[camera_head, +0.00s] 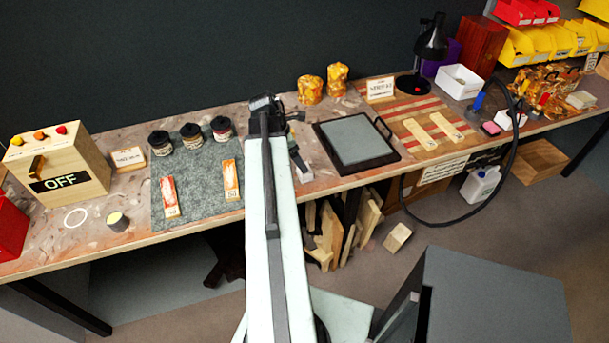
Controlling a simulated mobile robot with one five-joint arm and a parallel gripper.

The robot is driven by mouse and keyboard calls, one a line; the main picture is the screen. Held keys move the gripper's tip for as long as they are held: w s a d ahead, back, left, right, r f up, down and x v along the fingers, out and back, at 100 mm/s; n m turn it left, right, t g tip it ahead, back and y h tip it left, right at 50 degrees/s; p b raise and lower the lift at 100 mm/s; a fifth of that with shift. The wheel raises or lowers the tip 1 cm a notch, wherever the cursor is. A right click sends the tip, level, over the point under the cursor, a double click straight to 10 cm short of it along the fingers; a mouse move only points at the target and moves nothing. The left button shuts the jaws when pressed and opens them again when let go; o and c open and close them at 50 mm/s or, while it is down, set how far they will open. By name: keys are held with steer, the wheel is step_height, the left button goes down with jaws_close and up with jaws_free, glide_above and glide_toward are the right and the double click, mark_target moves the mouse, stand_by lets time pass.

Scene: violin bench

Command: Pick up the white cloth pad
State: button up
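A small white piece (304,172) lies at the bench's front, just right of my arm; it may be the white cloth pad, but it is too small to be sure. My arm reaches up across the middle of the picture. My gripper (297,152) shows as a dark shape beside the arm's far end, close above that white piece. The arm hides part of it, and I cannot see its finger gap or whether it touches the piece. A pale flat pad (580,100) also lies at the bench's far right.
A grey mat (195,151) with jars and two labelled blocks lies left of my arm. A black-framed grey plate (345,158) lies to the right. A striped board (394,107), lamp (432,45) and white bin (459,82) stand further right. A black hose (506,165) hangs over the front edge.

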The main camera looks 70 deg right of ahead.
steer(key=b+x, duration=0.4)
steer(key=x, duration=0.1)
steer(key=b+x, duration=0.2)
steer(key=shift+s+a+f, duration=0.15)
steer(key=shift+a+f, duration=0.05)
steer(key=shift+f, duration=0.15)
steer(key=shift+r, duration=0.2)
steer(key=c, duration=1.4)
steer(key=shift+c, duration=0.2)
